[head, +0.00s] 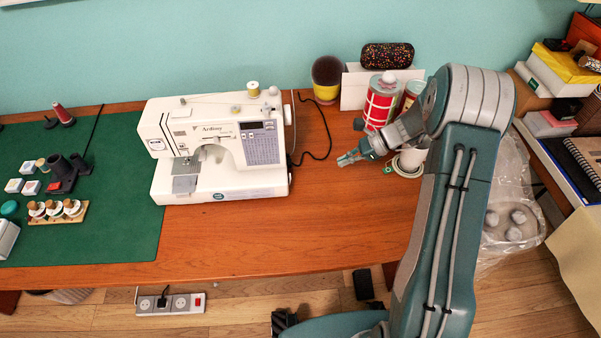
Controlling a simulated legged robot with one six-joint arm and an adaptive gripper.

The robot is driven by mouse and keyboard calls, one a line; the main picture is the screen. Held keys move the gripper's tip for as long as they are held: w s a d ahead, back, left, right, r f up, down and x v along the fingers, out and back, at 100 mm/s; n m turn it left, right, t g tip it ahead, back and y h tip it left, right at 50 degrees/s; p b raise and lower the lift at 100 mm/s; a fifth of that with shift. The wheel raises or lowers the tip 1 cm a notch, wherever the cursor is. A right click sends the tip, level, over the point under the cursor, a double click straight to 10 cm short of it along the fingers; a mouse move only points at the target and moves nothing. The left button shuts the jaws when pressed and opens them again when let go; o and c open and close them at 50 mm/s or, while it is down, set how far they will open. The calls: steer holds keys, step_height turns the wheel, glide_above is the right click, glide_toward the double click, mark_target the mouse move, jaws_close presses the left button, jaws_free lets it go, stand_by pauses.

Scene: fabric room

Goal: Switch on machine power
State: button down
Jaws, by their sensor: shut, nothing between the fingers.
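A white sewing machine (218,147) stands upright on the wooden table, its left part over a green mat. Its right end faces my gripper. A power switch on the machine is too small to make out or out of sight. A black cord (325,135) runs from the machine's right side over the table. My gripper (343,161) is shut and empty, pointing left, in the air to the right of the machine and apart from it. A white power strip (171,304) with a black plug and a red switch (198,302) shows below the table's front edge.
Spools and small blocks lie on the green mat (130,220) at left. Red-and-white cans (380,102), a dark brush (327,78) and a patterned case (387,56) stand behind my gripper. Boxes crowd the right shelf. The table's front middle (290,235) is clear.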

mark_target(289, 179)
steer(key=x, duration=0.9)
steer(key=shift+a+f, duration=0.15)
steer(key=shift+a, duration=0.1)
steer(key=a, duration=0.3)
steer(key=shift+a, duration=0.7)
steer(key=shift+a+r+h, duration=0.3)
steer(key=shift+a+h, duration=0.15)
steer(key=shift+h, duration=0.15)
steer(key=shift+r, duration=0.1)
steer(key=shift+r, duration=0.75)
